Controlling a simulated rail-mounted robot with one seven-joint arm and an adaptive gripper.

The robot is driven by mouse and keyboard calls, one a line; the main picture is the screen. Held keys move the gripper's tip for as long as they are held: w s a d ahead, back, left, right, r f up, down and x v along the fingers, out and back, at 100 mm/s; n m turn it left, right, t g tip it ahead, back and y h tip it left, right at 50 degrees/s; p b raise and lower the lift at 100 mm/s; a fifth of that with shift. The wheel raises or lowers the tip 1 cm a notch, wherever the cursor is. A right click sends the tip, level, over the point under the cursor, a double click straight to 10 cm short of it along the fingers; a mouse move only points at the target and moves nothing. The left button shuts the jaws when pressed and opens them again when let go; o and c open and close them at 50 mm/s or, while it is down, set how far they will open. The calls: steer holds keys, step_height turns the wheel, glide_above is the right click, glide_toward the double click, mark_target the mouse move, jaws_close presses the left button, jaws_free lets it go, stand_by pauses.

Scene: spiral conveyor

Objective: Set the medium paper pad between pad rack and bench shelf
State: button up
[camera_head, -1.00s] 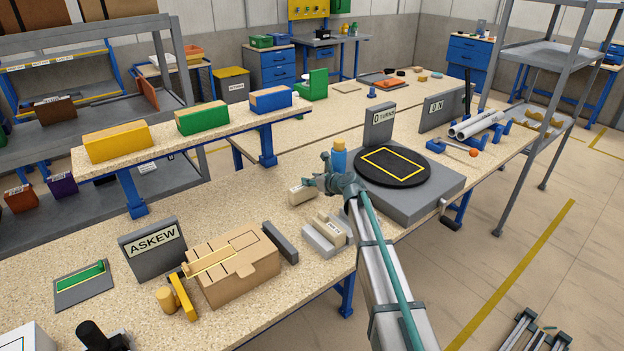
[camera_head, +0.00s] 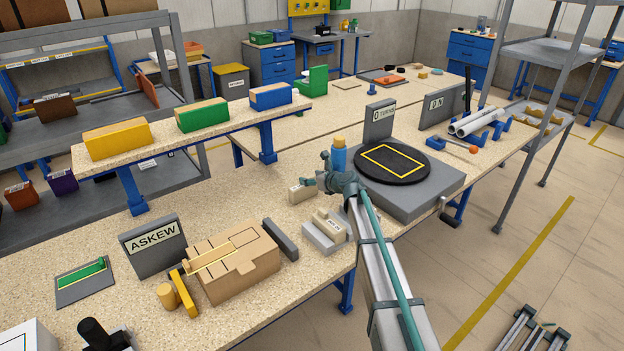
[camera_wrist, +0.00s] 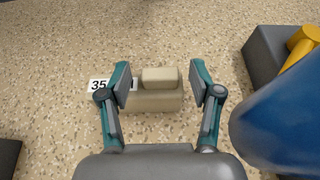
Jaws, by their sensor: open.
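A cream block with a paler raised top and a white tag reading 35 (camera_wrist: 150,98) lies on the bench; it also shows in the head view (camera_head: 299,191), beside my gripper (camera_head: 326,178). In the wrist view my gripper (camera_wrist: 160,84) is open, its fingers on the left and right of the block. I cannot tell whether they touch it. No thing is clearly marked as the medium paper pad or the pad rack. A grey holder with cream pieces (camera_head: 323,243) stands in front. The raised bench shelf (camera_head: 190,135) carries yellow, green and blue boxes.
A grey turntable base (camera_head: 425,193) is at the right. A cardboard box (camera_head: 235,275) and ASKEW sign (camera_head: 153,245) stand left. Bench below the shelf is clear.

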steer(key=b+v, duration=0.3)
steer(key=v, duration=0.9)
steer(key=shift+r, duration=0.15)
